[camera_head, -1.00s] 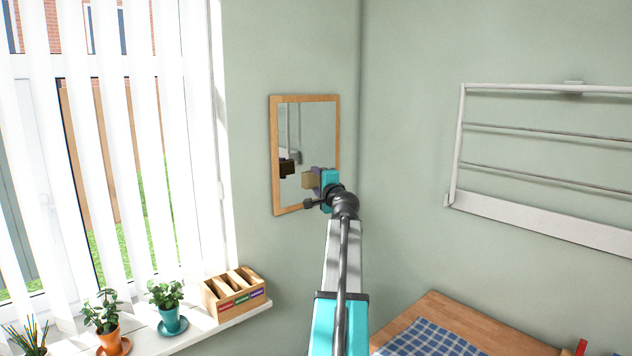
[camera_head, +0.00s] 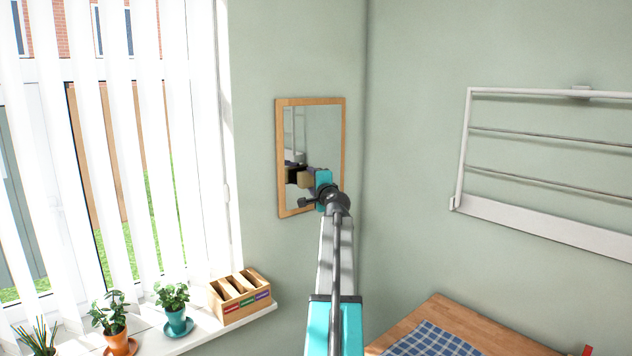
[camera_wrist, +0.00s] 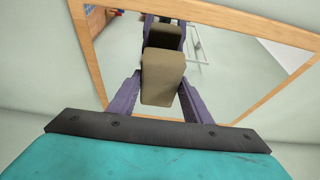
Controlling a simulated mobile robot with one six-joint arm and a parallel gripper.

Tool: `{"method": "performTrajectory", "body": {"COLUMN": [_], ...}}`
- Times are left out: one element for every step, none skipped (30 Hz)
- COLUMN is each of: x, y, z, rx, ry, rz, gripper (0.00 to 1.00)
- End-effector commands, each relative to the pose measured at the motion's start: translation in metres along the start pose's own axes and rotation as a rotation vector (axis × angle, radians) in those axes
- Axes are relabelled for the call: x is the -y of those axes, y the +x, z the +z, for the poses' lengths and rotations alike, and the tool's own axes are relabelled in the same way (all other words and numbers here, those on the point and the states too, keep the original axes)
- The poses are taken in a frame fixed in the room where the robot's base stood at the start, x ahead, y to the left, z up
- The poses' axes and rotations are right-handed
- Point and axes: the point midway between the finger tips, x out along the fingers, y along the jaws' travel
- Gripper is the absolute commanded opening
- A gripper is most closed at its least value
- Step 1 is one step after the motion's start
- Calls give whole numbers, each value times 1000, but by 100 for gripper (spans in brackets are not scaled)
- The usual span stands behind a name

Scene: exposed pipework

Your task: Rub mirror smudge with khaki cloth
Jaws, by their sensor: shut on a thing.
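The mirror (camera_head: 316,130) hangs on the green wall in a light wooden frame. It also fills the upper part of the wrist view (camera_wrist: 230,50). My gripper (camera_head: 312,179) is at the lower part of the mirror, shut on the khaki cloth (camera_head: 305,179), which looks like a folded block. In the wrist view the cloth (camera_wrist: 162,78) sits between the purple fingers of my gripper (camera_wrist: 160,98). Its dark reflection lies right beyond it. The cloth is very near the glass; I cannot tell if they touch. I cannot make out a smudge.
A window with vertical blinds (camera_head: 110,150) is at the left. The sill below holds potted plants (camera_head: 173,308) and a wooden divider box (camera_head: 240,296). A white wall rack (camera_head: 540,217) is at the right, above a wooden table (camera_head: 455,312) with a blue checked cloth.

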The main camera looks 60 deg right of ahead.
Motion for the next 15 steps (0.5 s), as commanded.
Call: {"method": "performTrajectory", "body": {"x": [1, 0, 0, 0, 0, 0, 0, 0, 0, 0, 0, 0, 0, 0, 0], "y": [3, 4, 6, 6, 7, 7, 8, 8, 8, 8, 8, 8, 8, 8, 8], "z": [1, 1, 2, 2, 2, 3, 3, 3, 3, 3, 3, 3, 3, 3, 3], "rx": [0, 0, 0, 0, 0, 0, 0, 0, 0, 0, -1, -1, -1, -1, 0], "ry": [0, 0, 0, 0, 0, 0, 0, 0, 0, 0, 0, 0, 0, 0, 0], "rz": [0, 0, 0, 0, 0, 0, 0, 0, 0, 0, 0, 0, 0, 0, 0], "gripper": [27, 27, 27, 27, 27, 27, 27, 27, 27, 27, 27, 27, 27, 27, 27]}}
